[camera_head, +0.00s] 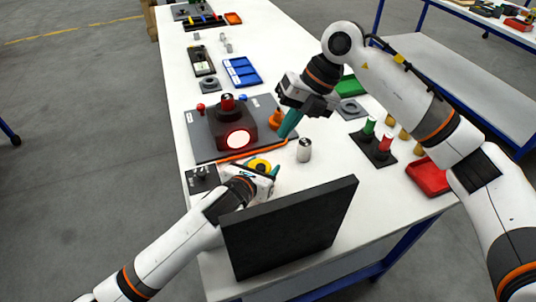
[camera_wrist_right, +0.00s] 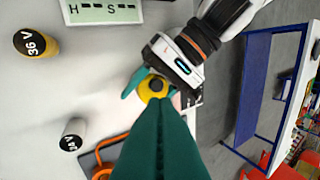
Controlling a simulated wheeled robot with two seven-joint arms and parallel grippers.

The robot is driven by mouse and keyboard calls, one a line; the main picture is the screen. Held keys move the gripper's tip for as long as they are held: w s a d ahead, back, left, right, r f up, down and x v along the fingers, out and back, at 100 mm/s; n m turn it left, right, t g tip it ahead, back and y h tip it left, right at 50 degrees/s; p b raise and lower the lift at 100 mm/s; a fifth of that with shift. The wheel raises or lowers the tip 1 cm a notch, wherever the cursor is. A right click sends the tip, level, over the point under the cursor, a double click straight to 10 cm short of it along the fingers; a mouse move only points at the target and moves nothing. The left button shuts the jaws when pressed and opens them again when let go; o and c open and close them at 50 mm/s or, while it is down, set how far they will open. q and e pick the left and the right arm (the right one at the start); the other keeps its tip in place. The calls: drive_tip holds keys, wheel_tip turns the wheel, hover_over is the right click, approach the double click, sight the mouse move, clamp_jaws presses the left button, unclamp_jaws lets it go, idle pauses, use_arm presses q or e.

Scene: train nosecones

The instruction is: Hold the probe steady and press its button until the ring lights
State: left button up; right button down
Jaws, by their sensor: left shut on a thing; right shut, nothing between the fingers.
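The probe (camera_head: 258,164) shows as a yellow round body in my left gripper (camera_head: 268,172), near the front left of the table. In the right wrist view the probe (camera_wrist_right: 147,89) has a dark round button (camera_wrist_right: 156,85) in its yellow face. The left gripper's teal fingers are shut on it. I cannot tell whether a ring on it is lit. My right gripper (camera_head: 284,135) is shut and empty, its teal fingers pointing down toward the probe. In the head view its tips are apart from the probe; in the wrist view they (camera_wrist_right: 158,108) appear just below the button.
A dark box with a glowing red-white lamp (camera_head: 238,138) stands on a grey plate (camera_head: 205,150). A silver cylinder (camera_head: 304,151) stands close by. A black panel (camera_head: 290,230) stands at the front; its display (camera_wrist_right: 100,10) reads "H--S--". A red tray (camera_head: 428,178) lies right.

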drive_tip(key=d+m+y, duration=0.1)
drive_tip(key=m, duration=0.4)
drive_tip(key=w+d+r+m+g+y, duration=0.1)
drive_tip(key=m, duration=0.5)
drive_tip(key=w+r+m+g+y, duration=0.1)
drive_tip(key=m, duration=0.4)
drive_tip(key=shift+w+d+r+m, duration=0.1)
drive_tip(key=shift+w+d+m, duration=0.1)
drive_tip(key=shift+d+m, duration=0.15)
hover_over(256, 167)
drive_tip(key=d, duration=0.3)
drive_tip(key=f, duration=0.7)
drive_tip(key=shift+w+a+f, duration=0.2)
drive_tip(key=shift+w+f, duration=0.1)
drive_tip(key=shift+w, duration=0.05)
wheel_tip(256, 167, down, 2)
drive_tip(key=shift+d+f, duration=0.1)
drive_tip(key=shift+f, duration=0.7)
